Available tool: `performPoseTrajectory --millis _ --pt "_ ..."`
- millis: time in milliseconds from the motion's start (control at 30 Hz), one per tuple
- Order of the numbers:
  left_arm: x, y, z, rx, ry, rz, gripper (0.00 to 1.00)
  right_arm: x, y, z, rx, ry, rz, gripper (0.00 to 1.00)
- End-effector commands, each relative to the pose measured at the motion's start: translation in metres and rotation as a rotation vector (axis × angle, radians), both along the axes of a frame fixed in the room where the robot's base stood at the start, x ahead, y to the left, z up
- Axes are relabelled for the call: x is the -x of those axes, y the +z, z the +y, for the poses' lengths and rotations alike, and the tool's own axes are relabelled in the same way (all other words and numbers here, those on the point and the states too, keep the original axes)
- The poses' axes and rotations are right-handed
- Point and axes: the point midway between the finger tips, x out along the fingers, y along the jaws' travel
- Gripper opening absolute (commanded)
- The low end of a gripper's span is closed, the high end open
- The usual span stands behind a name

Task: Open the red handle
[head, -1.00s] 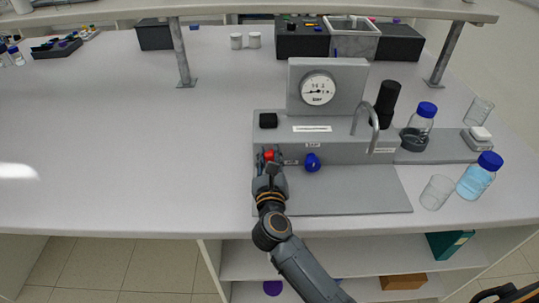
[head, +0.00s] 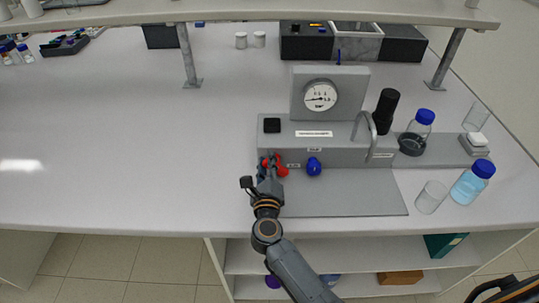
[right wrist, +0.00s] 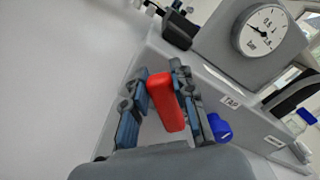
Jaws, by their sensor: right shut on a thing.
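The red handle (head: 282,170) is on the front face of the grey rig (head: 345,150), at its left end. It also shows in the right wrist view (right wrist: 166,102) as a red bar between the fingers. My right gripper (head: 269,164) is shut on the red handle, a finger on either side of it, also in the right wrist view (right wrist: 162,88). The fingers hide part of the handle in the head view. A blue handle (head: 314,167) sits just to the right of the red one.
A round gauge (head: 320,96) stands above the handles, with a black knob (head: 272,125) to its left. A curved metal spout (head: 363,130), bottles and a clear beaker (head: 431,197) stand to the right. The table is clear on the left.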

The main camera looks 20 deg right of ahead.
Motion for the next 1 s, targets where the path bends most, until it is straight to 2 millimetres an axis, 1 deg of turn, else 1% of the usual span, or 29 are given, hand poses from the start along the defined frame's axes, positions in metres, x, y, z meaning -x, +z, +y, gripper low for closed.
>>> performPoseTrajectory --millis 33,100,500,700,1000 --pt "0.0 0.007 0.0 0.0 0.0 0.0 0.4 0.0 0.002 0.002 0.041 0.0 0.015 0.0" --pt "0.0 0.012 0.0 0.0 0.0 0.0 0.4 -0.001 0.0 0.003 0.105 0.001 0.033 0.0" --pt "0.0 0.03 0.0 0.0 0.0 0.0 0.4 -0.002 -0.012 0.008 0.423 0.002 0.124 0.0" --pt "0.0 0.035 0.0 0.0 0.0 0.0 0.4 -0.002 -0.016 0.008 0.526 0.003 0.152 0.0" --pt "0.0 0.037 0.0 0.0 0.0 0.0 0.4 -0.002 -0.019 0.008 0.594 0.003 0.172 0.0"
